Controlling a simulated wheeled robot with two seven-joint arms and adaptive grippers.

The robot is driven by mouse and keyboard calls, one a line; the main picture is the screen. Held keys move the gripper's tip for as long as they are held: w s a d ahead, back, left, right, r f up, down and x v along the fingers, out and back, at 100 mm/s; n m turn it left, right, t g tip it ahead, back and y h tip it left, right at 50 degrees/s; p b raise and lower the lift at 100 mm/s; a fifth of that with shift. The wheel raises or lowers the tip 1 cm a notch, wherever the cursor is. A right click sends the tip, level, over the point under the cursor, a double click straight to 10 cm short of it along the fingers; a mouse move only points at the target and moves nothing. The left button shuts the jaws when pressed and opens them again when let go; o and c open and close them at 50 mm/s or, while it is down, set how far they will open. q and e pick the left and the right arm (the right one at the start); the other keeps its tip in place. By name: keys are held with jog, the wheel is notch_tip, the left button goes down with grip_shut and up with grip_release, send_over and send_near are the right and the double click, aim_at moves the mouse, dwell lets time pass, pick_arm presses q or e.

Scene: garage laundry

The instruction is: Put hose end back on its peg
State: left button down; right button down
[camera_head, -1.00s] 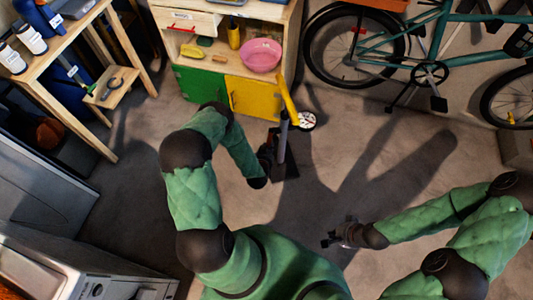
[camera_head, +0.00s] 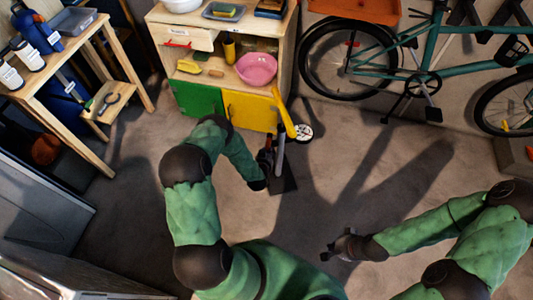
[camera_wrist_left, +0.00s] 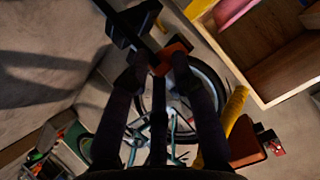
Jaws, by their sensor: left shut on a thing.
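An upright pump-like stand has a dark base plate (camera_head: 285,186), a grey post, a yellow tube (camera_head: 284,114) and a round white gauge (camera_head: 303,133). My left gripper (camera_head: 266,158) is beside the post, left of it and above the base. In the left wrist view its dark fingers (camera_wrist_left: 160,62) close around a small reddish-brown and black piece (camera_wrist_left: 177,50), which I take for the hose end. The yellow tube also shows right of the fingers (camera_wrist_left: 236,105). I cannot make out the peg or the hose's run. My right gripper (camera_head: 328,251) is low over bare floor, too small to read.
A wooden cabinet (camera_head: 226,97) with green and yellow doors stands just behind the stand, holding a pink bowl (camera_head: 257,69). A teal bicycle (camera_head: 425,75) stands at the back right. A workbench (camera_head: 70,45) is at the left. The middle floor is open.

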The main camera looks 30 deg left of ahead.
pick_arm(q)
jog(key=shift+f, duration=0.2)
jog(key=shift+f, duration=0.35)
jog(key=shift+f, duration=1.25)
jog(key=c, duration=1)
grip_release()
jog(key=shift+o, duration=0.2)
jog(key=shift+s, duration=0.1)
jog(key=v, duration=1.2)
